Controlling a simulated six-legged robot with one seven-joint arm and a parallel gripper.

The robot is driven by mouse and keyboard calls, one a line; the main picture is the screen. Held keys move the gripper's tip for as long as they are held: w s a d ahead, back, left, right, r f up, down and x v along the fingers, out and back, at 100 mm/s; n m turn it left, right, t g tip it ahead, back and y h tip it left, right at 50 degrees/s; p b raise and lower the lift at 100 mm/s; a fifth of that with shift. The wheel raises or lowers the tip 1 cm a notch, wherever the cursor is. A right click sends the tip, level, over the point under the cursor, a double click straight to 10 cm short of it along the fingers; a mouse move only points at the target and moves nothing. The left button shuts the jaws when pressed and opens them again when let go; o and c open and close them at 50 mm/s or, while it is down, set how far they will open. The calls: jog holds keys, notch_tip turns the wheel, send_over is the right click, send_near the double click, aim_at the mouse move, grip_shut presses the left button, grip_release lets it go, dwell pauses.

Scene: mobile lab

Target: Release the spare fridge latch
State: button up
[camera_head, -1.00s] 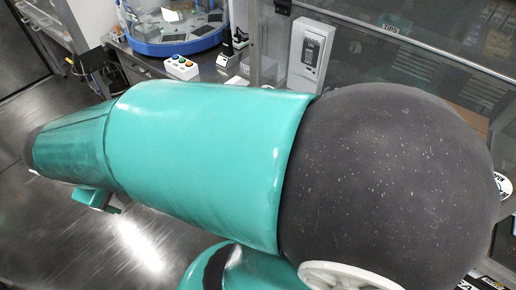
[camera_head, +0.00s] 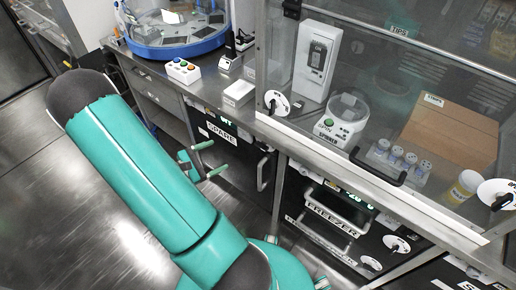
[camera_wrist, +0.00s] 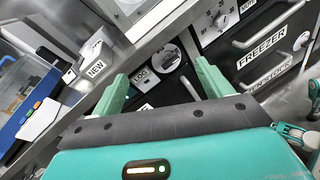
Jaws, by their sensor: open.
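The spare fridge (camera_head: 221,134) is a dark under-bench unit with a white SPARE label, left of the freezer in the head view. A grey upright handle (camera_head: 262,172) shows at its right side; I cannot tell whether this is the latch. My gripper (camera_head: 210,158) is open and empty in front of the unit's dark front, its green fingers apart. In the wrist view my gripper (camera_wrist: 162,84) has its fingers spread, with a dark panel and a LOG label beyond them. The fingers hide part of that panel, and no contact is clear.
The freezer (camera_head: 330,204) with grey handles is to the right. Above it a glass-fronted cabinet holds a spinner (camera_head: 338,125) and vials. A button box (camera_head: 183,71) and a blue-rimmed round machine (camera_head: 180,45) stand on the bench. The metal floor at left is open.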

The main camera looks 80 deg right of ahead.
aim_at(260, 148)
jog(key=s+d+f+n+t+h, duration=0.1)
jog(key=s+d+f+n+h, duration=0.15)
jog(key=f, duration=0.35)
jog(key=s+d+f+n+t+h, duration=0.1)
jog(key=s+d+f+n+t, duration=0.2)
jog(key=f, duration=0.4)
jog(key=shift+n+g, duration=0.5)
jog(key=shift+n, duration=0.25)
jog(key=x, duration=1.3)
jog(key=shift+s+a+r, duration=0.15)
jog(key=shift+s+r, duration=0.05)
jog(key=shift+s, duration=0.1)
jog(key=shift+c, duration=0.2)
jog(key=c, duration=0.9)
